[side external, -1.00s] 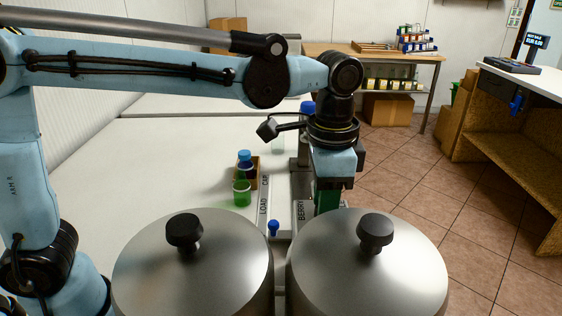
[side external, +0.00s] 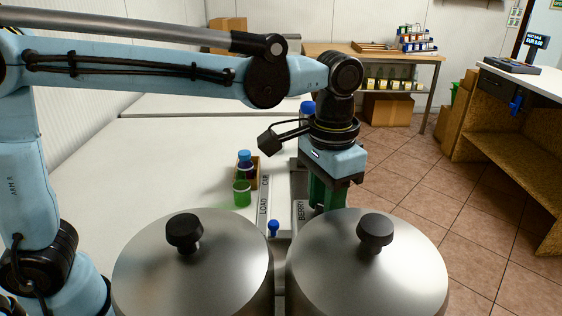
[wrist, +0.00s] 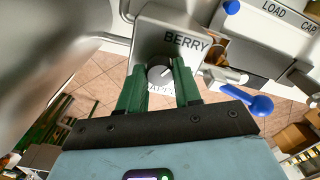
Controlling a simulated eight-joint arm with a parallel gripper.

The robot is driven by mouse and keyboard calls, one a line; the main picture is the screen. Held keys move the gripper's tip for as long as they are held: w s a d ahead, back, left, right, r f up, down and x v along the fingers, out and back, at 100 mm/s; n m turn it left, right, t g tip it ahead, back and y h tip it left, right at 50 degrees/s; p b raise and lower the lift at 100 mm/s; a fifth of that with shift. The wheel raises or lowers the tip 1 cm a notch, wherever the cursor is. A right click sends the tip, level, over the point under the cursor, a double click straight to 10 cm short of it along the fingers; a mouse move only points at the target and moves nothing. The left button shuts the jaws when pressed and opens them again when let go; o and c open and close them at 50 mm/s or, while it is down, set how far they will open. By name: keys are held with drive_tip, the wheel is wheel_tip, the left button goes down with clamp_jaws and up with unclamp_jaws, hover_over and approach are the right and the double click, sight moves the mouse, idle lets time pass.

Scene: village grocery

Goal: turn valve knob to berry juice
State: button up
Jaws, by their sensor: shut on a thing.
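The valve knob (wrist: 160,72) is a grey round dial with a pale pointer line, on a grey panel (wrist: 158,40) in the wrist view. The pointer appears to slant up and right, toward the word BERRY (wrist: 187,42). A second word below the knob is partly hidden by the fingers. My gripper (wrist: 159,76) has two green fingers, shut on the knob from both sides. In the side external view my gripper (side external: 327,195) points down beside the BERRY strip (side external: 301,209); the knob is hidden there.
Two steel tanks with black-knobbed lids, left (side external: 190,265) and right (side external: 365,268), stand in front of my gripper. A LOAD CAP strip (side external: 264,195), a green cup (side external: 242,193) and a blue-capped bottle (side external: 245,162) are to its left. The white counter (side external: 150,160) is mostly clear.

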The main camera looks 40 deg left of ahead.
drive_tip(key=o, duration=1)
drive_tip(key=shift+o, duration=0.2)
wheel_tip(320, 180, up, 12)
idle(0.4)
drive_tip(key=s+a+f+n+t, duration=0.2)
drive_tip(key=s+a+f+t, duration=0.1)
drive_tip(key=a+f, duration=0.5)
drive_tip(key=s+a+f+n+t, duration=0.1)
drive_tip(key=s+a+f+t, duration=0.2)
drive_tip(key=a+f, duration=0.4)
drive_tip(key=a+t, duration=0.1)
drive_tip(key=a, duration=0.2)
drive_tip(key=shift+s+f+n, duration=0.35)
drive_tip(key=shift+f+n, duration=0.05)
